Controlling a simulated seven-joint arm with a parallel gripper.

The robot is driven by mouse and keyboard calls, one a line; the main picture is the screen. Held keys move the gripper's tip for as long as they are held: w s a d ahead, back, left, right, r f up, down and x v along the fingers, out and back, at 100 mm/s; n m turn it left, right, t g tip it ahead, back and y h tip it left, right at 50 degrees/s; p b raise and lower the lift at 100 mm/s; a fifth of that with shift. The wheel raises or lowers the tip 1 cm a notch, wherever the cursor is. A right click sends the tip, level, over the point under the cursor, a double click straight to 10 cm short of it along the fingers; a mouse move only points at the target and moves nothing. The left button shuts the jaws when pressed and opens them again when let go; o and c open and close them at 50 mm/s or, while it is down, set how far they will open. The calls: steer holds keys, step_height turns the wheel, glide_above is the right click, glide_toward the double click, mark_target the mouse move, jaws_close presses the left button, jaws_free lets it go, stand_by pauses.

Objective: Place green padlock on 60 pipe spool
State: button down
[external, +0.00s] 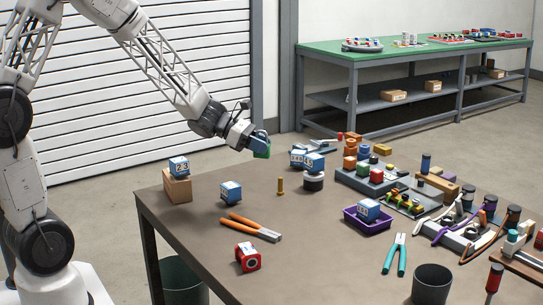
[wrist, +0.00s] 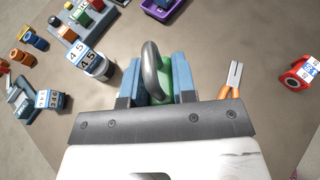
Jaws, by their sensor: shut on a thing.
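My gripper (external: 259,140) is above the back part of the table, clear of its top. It is shut on a green padlock (external: 262,153). In the wrist view the padlock's green body (wrist: 165,89) sits between the blue fingers, its grey shackle (wrist: 151,63) arching up. Several blue-and-white numbered blocks are on the table. One reading 45 (external: 314,162) sits on a dark and pale round piece (external: 314,182), right of my gripper; the block also shows in the wrist view (wrist: 87,57). I cannot read a 60 on any piece, so I cannot tell which is the 60 pipe spool.
A numbered block (external: 179,166) sits on a cardboard box (external: 178,187) at the table's left corner. Another block (external: 231,192), orange pliers (external: 250,227) and a red piece (external: 247,257) lie nearby. A purple tray (external: 351,219) and crowded tools fill the right. The front left is mostly clear.

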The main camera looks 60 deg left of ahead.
steer(key=s+d+f+m+g+h, duration=0.1)
steer(key=s+d, duration=0.4)
steer(key=s, duration=0.6)
steer(key=s+d+f+m+g+h, duration=0.1)
steer(key=s+d+f+m+g, duration=0.2)
steer(key=s, duration=0.8)
steer(key=s+d+f+m+g+h, duration=0.1)
steer(key=s+d+f+m+g, duration=0.2)
steer(key=s+d, duration=0.5)
steer(key=s+m+g, duration=0.1)
steer(key=s, duration=0.2)
steer(key=shift+s+g, duration=0.4)
steer(key=shift+w+f, duration=0.1)
glide_above(247, 249)
steer(key=shift+s+a+f, duration=0.2)
steer(key=shift+s+f, duration=0.1)
steer(key=shift+f, duration=0.35)
steer(key=shift+w, duration=0.1)
steer(key=shift+w+d, duration=0.15)
steer(key=shift+w, duration=0.1)
steer(key=shift+f, duration=1.8)
steer(key=shift+f, duration=0.15)
